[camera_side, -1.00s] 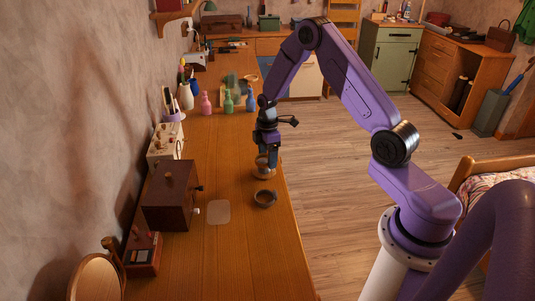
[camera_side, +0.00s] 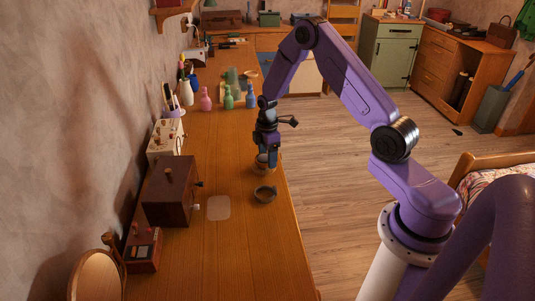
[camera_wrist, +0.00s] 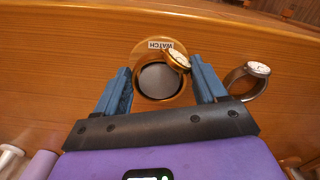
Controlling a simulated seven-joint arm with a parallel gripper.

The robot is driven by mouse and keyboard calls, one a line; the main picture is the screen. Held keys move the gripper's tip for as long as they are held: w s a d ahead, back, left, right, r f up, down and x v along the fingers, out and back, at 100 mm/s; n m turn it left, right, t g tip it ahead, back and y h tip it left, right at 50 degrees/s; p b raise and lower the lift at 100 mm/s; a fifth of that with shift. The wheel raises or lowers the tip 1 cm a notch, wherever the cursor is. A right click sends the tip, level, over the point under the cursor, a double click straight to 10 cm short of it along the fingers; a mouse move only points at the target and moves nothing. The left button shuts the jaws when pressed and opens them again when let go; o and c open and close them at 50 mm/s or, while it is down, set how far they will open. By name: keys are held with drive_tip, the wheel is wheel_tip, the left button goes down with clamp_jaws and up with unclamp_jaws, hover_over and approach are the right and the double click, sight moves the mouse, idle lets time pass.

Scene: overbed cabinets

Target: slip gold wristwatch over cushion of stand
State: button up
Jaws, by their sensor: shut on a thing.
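My gripper (camera_wrist: 166,82) is shut on the gold wristwatch (camera_wrist: 178,60), whose round white dial sits by the right finger in the wrist view. The stand (camera_wrist: 152,46), a round wooden piece labelled WATCH, lies directly beneath. Its dark grey cushion (camera_wrist: 159,80) shows inside the gold ring between my fingers. I cannot tell from above whether the band is around the cushion or still over it. In the side view my gripper (camera_side: 267,162) points down at the stand (camera_side: 262,170), and its fingers hide most of the watch.
A second, silver watch (camera_wrist: 257,70) lies to the right in the wrist view; it is the dark ring (camera_side: 265,194) nearer the camera in the side view. A pale mat (camera_side: 218,208) and a dark wooden box (camera_side: 168,195) are to the left. The table's right edge is close.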

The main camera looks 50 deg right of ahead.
drive_tip(key=shift+f, duration=0.7)
drive_tip(key=o, duration=1.1)
drive_tip(key=shift+o, duration=0.2)
wheel_tip(320, 180, up, 17)
drive_tip(key=shift+r, duration=0.2)
